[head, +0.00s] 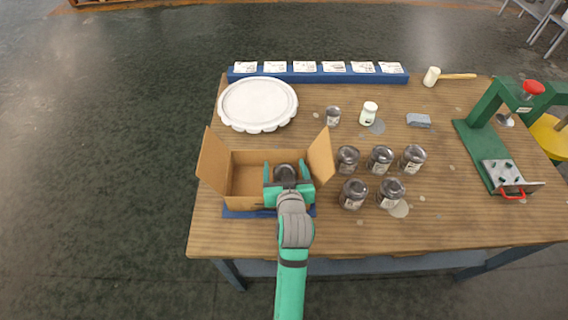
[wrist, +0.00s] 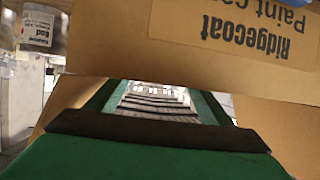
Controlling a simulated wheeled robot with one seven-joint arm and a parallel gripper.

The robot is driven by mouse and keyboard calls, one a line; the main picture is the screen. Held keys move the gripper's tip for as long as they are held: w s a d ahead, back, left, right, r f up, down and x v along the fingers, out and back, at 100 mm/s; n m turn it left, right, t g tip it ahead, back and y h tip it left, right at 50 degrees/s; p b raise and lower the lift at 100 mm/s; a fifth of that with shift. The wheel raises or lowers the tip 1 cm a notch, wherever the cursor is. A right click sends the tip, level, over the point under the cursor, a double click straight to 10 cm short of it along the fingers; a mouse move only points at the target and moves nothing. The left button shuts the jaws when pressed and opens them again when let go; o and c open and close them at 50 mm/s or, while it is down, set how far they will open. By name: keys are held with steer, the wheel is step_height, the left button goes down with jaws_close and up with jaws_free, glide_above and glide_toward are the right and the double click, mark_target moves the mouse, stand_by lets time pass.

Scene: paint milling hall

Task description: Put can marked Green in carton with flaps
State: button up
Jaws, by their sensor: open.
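The open cardboard carton with flaps (head: 242,170) stands at the front left of the table, its side flaps spread. My gripper (head: 287,178) is open at the carton's right half. A dark round shape shows between its fingers in the head view; I cannot tell whether it is a can. In the wrist view the carton wall (wrist: 130,40), with upside-down Ridgecoat lettering, crosses above my fingers (wrist: 160,115). A can labelled Red (wrist: 40,32) shows at upper left there. Several dark cans (head: 380,160) stand right of the carton; their labels are unreadable, so I cannot pick out Green.
A white round lid (head: 258,104) lies behind the carton. A small can (head: 333,116), a white jar (head: 369,113), a grey block (head: 418,120) and a mallet (head: 432,77) stand farther back. A blue rack of cards (head: 318,77) lines the rear edge. A green press (head: 485,150) stands right.

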steer(key=v, duration=0.9)
stand_by(0.3)
